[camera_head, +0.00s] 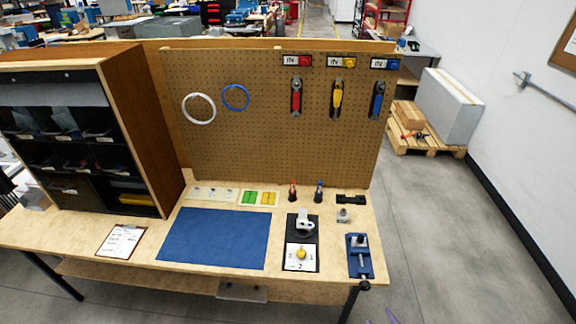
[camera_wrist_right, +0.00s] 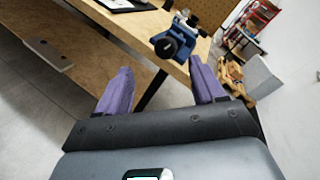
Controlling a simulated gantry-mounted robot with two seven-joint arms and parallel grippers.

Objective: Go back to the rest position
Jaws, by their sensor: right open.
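My right gripper (camera_wrist_right: 161,72) is open and empty. Its two purple fingers stand wide apart in the right wrist view, in the air off the front of the workbench (camera_wrist_right: 85,62). In the head view only small purple bits of the right gripper (camera_head: 381,318) show at the bottom edge, in front of the bench's right end. My left gripper is in neither view. The blue vise (camera_head: 360,257) is on the bench's right end. The vise (camera_wrist_right: 180,38) also shows beyond the fingertips in the right wrist view, apart from them.
The workbench (camera_head: 190,262) holds a blue mat (camera_head: 215,238), a clipboard (camera_head: 122,241), a black fixture with a yellow knob (camera_head: 301,254) and a shelf cabinet (camera_head: 140,130). A pegboard (camera_head: 250,140) stands behind. A pallet (camera_head: 425,140) is at right.

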